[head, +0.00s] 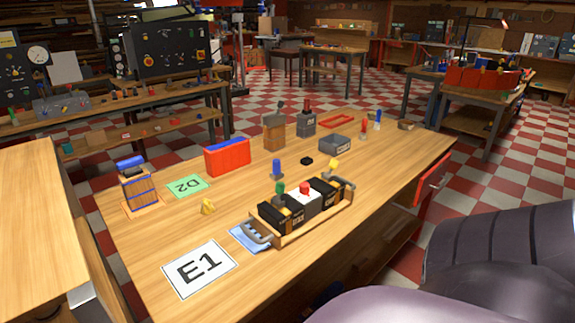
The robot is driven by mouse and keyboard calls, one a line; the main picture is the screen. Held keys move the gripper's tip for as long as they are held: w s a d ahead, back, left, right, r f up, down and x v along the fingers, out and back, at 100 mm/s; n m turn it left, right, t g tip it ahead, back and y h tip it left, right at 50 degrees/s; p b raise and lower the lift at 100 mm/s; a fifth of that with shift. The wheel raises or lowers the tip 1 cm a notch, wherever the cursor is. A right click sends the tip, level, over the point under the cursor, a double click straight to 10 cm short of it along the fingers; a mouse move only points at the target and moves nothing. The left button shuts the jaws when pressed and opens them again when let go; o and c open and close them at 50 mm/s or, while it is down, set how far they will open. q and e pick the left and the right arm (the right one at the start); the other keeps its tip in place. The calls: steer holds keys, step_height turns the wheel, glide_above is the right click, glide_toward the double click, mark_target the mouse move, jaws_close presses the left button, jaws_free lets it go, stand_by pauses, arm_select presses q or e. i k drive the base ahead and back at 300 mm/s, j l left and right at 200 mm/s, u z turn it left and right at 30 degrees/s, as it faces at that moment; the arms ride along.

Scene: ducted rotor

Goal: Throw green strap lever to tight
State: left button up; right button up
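A small green knob (280,188) stands upright at the left end of a wooden tray (293,238) on the workbench; it is the only green lever-like part I make out. It sits at a black box (278,214) with a yellowish edge. Whether it is the strap lever, and any tight marking, is too small to tell. A red knob (304,187) and a yellow knob (333,165) stand farther along the tray. Neither gripper is in view.
The bench's near-left surface is mostly clear. Dark rounded shapes fill the lower right.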

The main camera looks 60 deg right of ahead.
mark_target(279, 188)
steer(key=k+l, duration=0.1)
steer(key=l, duration=0.75)
steer(key=k+l, duration=0.15)
steer(key=l, duration=0.3)
steer(key=k+l, duration=0.1)
steer(key=l, duration=0.3)
steer(key=i+u, duration=0.05)
